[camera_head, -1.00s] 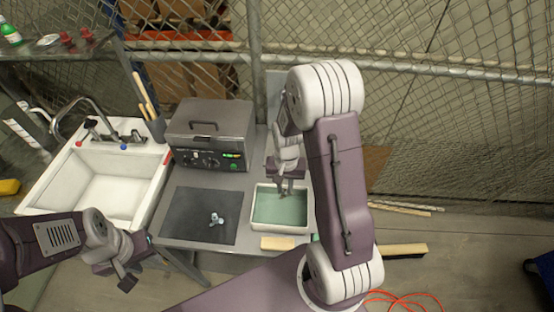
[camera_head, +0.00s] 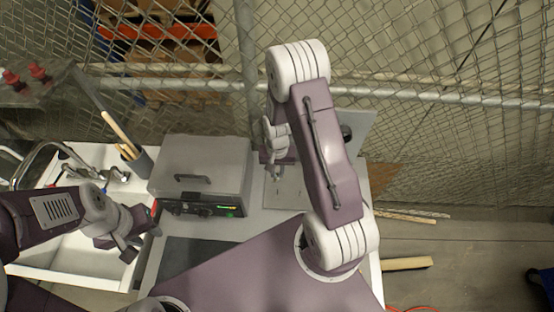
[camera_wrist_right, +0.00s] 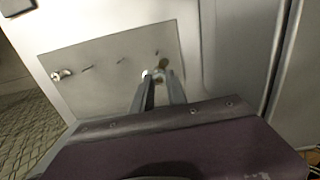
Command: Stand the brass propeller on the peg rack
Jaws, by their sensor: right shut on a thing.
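The peg rack (camera_wrist_right: 95,88) shows in the right wrist view as a grey plate with a row of short pegs. A small silvery part (camera_wrist_right: 62,75) sits at its left end. My right gripper (camera_wrist_right: 160,76) is shut on a small piece, with a brass-coloured bit (camera_wrist_right: 163,62) showing just beyond the fingertips, in front of the plate's right end. I take this piece for the brass propeller; its shape is mostly hidden, and contact with a peg cannot be told. In the head view my right gripper (camera_head: 272,173) is right of the metal box. My left gripper (camera_head: 127,249) hangs over the sink; its jaws are unclear.
The lidded metal box (camera_head: 203,165) stands left of the right gripper. The sink (camera_head: 90,262) is at the left, with a dark mat (camera_head: 200,252) in front of the box. A wire fence (camera_head: 430,135) closes off the back. My own body hides the front of the bench.

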